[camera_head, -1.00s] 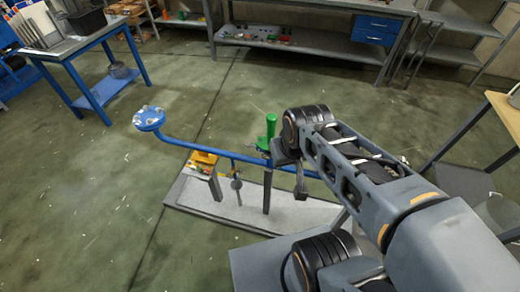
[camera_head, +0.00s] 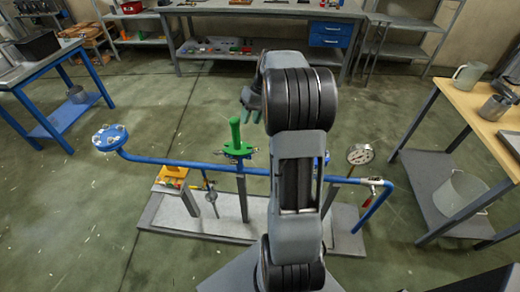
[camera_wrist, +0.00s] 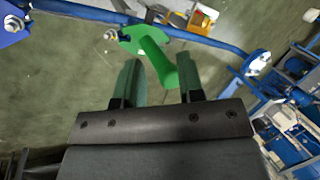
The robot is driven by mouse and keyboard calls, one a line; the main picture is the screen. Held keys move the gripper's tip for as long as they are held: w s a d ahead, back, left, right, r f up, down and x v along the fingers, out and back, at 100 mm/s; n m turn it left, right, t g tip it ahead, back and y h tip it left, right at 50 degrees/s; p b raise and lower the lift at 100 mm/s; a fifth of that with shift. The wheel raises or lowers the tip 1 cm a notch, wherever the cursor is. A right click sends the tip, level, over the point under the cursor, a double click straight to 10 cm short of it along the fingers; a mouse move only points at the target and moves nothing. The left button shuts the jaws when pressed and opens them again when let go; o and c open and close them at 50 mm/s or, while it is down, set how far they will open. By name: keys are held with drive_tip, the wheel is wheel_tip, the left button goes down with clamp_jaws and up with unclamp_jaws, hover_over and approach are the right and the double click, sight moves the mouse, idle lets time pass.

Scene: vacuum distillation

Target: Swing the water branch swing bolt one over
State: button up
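The green cover with its upright green handle (camera_head: 235,136) sits on the blue pipe (camera_head: 190,164) in the head view. In the wrist view the green plate (camera_wrist: 128,40) carries a small metal bolt (camera_wrist: 110,34) at its left edge, and the handle rises towards the camera. I cannot tell which bolt is swing bolt one. My gripper (camera_head: 250,112) is above and just right of the handle. Its two green fingers are apart in the wrist view (camera_wrist: 160,68), with nothing clearly held. The handle shows beyond and between them, and they do not visibly grip it.
A bolted blue flange (camera_head: 109,138) ends the pipe at left. A dial gauge (camera_head: 360,154) and a small valve stand at right. My arm hides part of the pipe. A wooden-topped table (camera_head: 470,90) is at right and a blue table (camera_head: 45,75) at left.

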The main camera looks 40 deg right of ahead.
sight(256, 149)
drive_tip(key=d+f+t+y+b, duration=0.1)
drive_tip(key=d+f+y, duration=0.1)
drive_tip(key=d+f, duration=0.35)
drive_tip(key=d+f+y, duration=0.1)
drive_tip(key=d+f, duration=0.2)
drive_tip(key=d, duration=0.5)
drive_tip(key=x, duration=1.3)
drive_tip(key=shift+w+f+m, duration=0.2)
drive_tip(key=shift+f+m, duration=0.1)
drive_tip(key=shift+f, duration=0.15)
drive_tip(key=shift+d, duration=0.1)
drive_tip(key=c, duration=0.6)
drive_tip(key=shift+w+a+r+g+h+p, duration=0.3)
drive_tip(key=shift+r+p, duration=0.15)
drive_tip(key=shift+p, duration=0.1)
clamp_jaws()
drive_tip(key=shift+w+a+r+m+g+h, duration=0.15)
drive_tip(key=shift+w+a+m+g+h, duration=0.15)
drive_tip(key=shift+g+h, duration=0.3)
